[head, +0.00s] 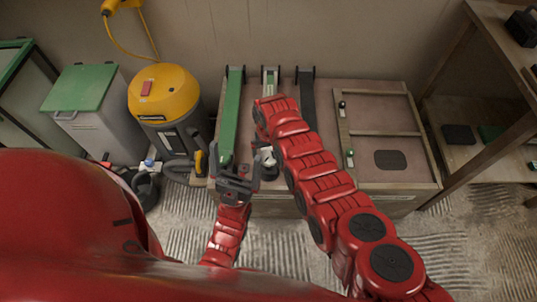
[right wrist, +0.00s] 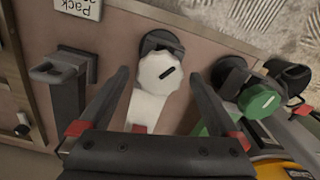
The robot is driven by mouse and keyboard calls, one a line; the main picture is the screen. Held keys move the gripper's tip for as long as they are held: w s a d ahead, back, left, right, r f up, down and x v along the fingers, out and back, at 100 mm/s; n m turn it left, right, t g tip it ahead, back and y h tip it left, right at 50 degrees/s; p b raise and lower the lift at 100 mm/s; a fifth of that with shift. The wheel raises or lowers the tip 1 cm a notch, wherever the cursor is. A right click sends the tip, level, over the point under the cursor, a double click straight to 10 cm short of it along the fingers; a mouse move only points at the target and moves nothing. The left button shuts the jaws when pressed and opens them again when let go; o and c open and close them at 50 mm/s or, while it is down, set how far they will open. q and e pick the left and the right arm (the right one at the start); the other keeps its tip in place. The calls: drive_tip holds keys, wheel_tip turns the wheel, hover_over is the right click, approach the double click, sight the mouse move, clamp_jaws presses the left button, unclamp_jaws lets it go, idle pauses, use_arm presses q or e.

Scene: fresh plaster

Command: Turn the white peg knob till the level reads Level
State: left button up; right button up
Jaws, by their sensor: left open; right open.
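The white knob (right wrist: 158,72) shows in the right wrist view, round with a notched rim and a dark slot mark, at the end of a white bar (right wrist: 146,110). My right gripper (right wrist: 158,78) is open, its fingers spread on either side of the knob and bar; I cannot tell whether they touch. In the head view my right arm hides most of the white bar (head: 270,76). My left gripper (head: 238,174) is open near the front end of the green bar (head: 231,115). No level reading is legible in either view.
A green knob (right wrist: 260,98) sits close beside the white one. A yellow vacuum (head: 165,100) stands left of the bench; a wooden shelf (head: 480,95) stands right.

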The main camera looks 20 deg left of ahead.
drive_tip(key=shift+c, duration=0.3)
drive_tip(key=c, duration=1.3)
drive_tip(key=shift+n, duration=1.4)
drive_tip(key=n, duration=0.2)
drive_tip(key=shift+f+n+b, duration=0.1)
drive_tip(key=shift+n+b, duration=0.2)
drive_tip(key=shift+b, duration=0.05)
drive_tip(key=shift+n, duration=0.6)
